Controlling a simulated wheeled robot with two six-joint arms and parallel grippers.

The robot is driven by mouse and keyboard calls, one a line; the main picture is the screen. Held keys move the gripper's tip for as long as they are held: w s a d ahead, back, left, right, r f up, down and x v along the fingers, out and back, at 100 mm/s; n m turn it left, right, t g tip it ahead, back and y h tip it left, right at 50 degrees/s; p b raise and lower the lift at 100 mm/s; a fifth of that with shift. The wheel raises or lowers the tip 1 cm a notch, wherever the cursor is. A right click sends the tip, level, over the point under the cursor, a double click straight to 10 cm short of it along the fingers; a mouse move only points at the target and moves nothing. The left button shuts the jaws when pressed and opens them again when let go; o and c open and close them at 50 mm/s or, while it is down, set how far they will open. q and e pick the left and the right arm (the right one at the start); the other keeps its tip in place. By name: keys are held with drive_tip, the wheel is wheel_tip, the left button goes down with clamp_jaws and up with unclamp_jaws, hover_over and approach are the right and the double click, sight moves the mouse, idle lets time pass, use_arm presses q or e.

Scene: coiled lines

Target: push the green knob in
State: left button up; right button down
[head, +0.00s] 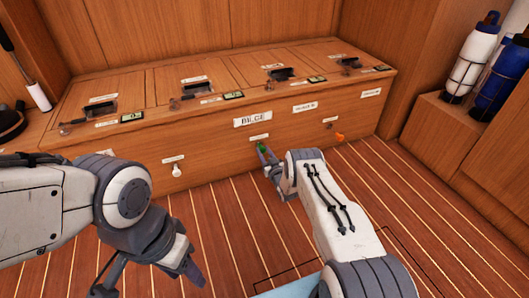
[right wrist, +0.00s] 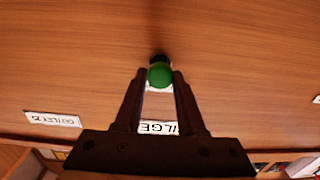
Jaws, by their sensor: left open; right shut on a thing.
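The green knob (head: 261,148) is on the wooden front panel, below the "BILGE" label (head: 252,119). In the right wrist view the green knob (right wrist: 160,75) is round, with a dark part showing just behind it at the panel. My right gripper (head: 265,151) is at the knob. In the right wrist view its fingertips (right wrist: 160,76) are on either side of the knob, shut on it. How far the knob stands out is hard to tell. My left gripper (head: 150,277) is open and empty over the floor at the lower left, away from the panel.
A white knob (head: 177,171) is to the left on the same panel and an orange knob (head: 340,136) to the right. Latches and small displays line the bench top (head: 150,85). Bottles (head: 473,55) stand in racks at the right. The striped floor (head: 225,225) before the panel is mostly clear.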

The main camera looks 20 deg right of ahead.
drive_tip(key=c, duration=0.5)
unclamp_jaws()
drive_tip(key=shift+w+d, duration=0.1)
drive_tip(key=shift+d, duration=0.05)
drive_tip(key=shift+w, duration=0.1)
drive_tip(key=shift+a, duration=0.2)
drive_tip(key=shift+s+p, duration=0.4)
drive_tip(key=shift+p, duration=0.05)
drive_tip(key=s+p, duration=0.3)
drive_tip(key=s, duration=0.2)
drive_tip(key=s+p, duration=0.2)
drive_tip(key=s, duration=0.2)
drive_tip(key=shift+s+d+p, duration=0.2)
drive_tip(key=shift+s+p, duration=0.15)
drive_tip(key=shift+p, duration=0.05)
